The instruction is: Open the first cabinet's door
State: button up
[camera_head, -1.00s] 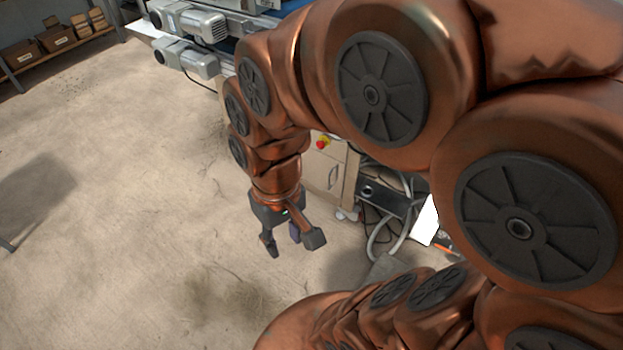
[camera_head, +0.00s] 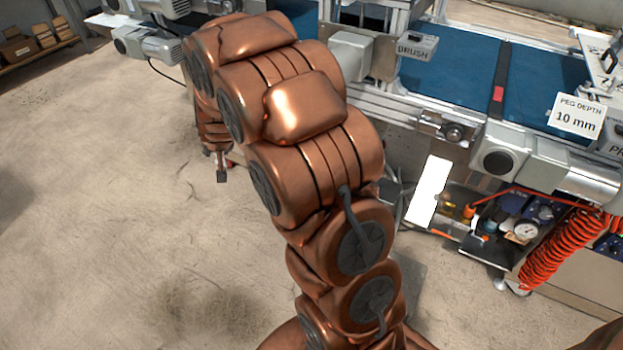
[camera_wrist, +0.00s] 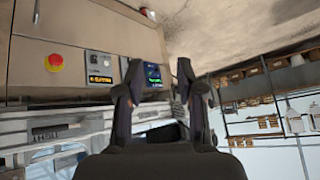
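In the wrist view, which looks turned upside down, a beige cabinet front (camera_wrist: 85,25) fills the upper left. It carries a red emergency button on a yellow ring (camera_wrist: 54,62), a small lit readout (camera_wrist: 99,80) and a dark screen (camera_wrist: 152,74). The fingers overlap the screen area in the picture; no contact is evident.
The seeder's blue conveyor (camera_head: 450,75) runs across the upper right. Below it, an open compartment holds a pressure gauge (camera_head: 526,230) and bottles, beside a coiled red hose (camera_head: 560,250). A shelf with boxes (camera_head: 20,48) stands far left. Floor (camera_head: 100,180) at left is clear.

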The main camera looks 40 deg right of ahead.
jog(key=w+d+f+m+t+h+b, duration=0.1)
jog(key=w+d+f+m+h+b, duration=0.15)
jog(key=w+d+f+b, duration=0.55)
jog(key=w+d+f+m+t+h+b, duration=0.15)
jog(key=d+f+h+b, duration=0.25)
jog(key=d+f, duration=0.9)
jog(key=s+d+f+m+g+h+b, duration=0.1)
jog(key=s+d+f+m+h+b, duration=0.1)
jog(key=s+d+f+h+b, duration=0.5)
jog(key=s+d+f+m+g+h+b, duration=0.15)
jog(key=d+f, duration=0.35)
jog(key=f, duration=0.6)
jog(key=shift+n+t+y, duration=0.25)
jog(key=shift+t+y, duration=0.25)
jog(key=shift+b+x, duration=1.5)
jog(key=shift+x, duration=2.65)
jog(key=shift+w, duration=0.1)
jog(key=shift+f, duration=0.1)
grip_shut()
